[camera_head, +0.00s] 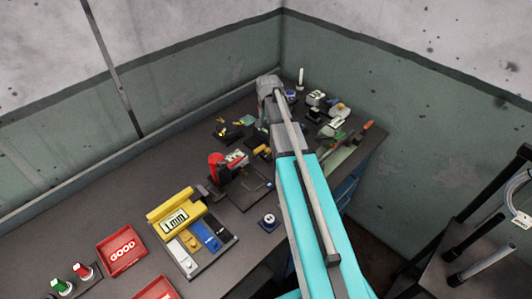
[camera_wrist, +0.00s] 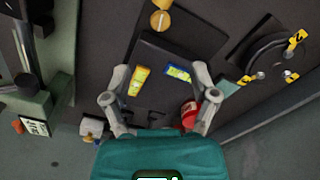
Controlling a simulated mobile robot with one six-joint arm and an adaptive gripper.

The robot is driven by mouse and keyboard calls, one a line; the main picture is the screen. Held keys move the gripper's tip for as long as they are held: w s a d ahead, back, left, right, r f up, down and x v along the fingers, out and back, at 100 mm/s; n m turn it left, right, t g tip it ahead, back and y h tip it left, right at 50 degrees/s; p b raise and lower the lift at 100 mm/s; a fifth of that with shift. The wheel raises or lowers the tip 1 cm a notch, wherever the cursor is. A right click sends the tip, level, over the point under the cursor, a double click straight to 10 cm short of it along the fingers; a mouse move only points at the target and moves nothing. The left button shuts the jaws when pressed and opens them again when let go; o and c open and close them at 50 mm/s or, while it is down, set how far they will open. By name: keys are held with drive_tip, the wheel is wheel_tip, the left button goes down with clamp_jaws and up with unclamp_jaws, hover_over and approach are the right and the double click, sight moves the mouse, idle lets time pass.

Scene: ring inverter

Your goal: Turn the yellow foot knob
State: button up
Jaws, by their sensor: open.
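In the wrist view, a round orange-yellow knob (camera_wrist: 160,20) shows near the top edge, with a second yellow part just above it. I cannot tell for sure that this is the foot knob. My gripper (camera_wrist: 161,97) is open, its two grey fingers apart with nothing between them. The knob lies beyond the fingertips and apart from them. A dark fixture (camera_wrist: 165,58) with a yellow block (camera_wrist: 139,80) and a blue-and-yellow label (camera_wrist: 178,72) lies beneath the fingers.
A red part (camera_wrist: 190,114) sits close to the right finger. A round dark fixture with yellow tags (camera_wrist: 276,60) is at the right. In the head view, a yellow block marked 1mm (camera_head: 172,216) and a red GOOD tray (camera_head: 122,266) stand front left. Walls (camera_head: 215,75) close the back.

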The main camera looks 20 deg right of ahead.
sight(268, 150)
drive_tip(key=shift+f+b, duration=5.85)
drive_tip(key=shift+f, duration=0.3)
drive_tip(key=shift+c, duration=0.3)
clamp_jaws()
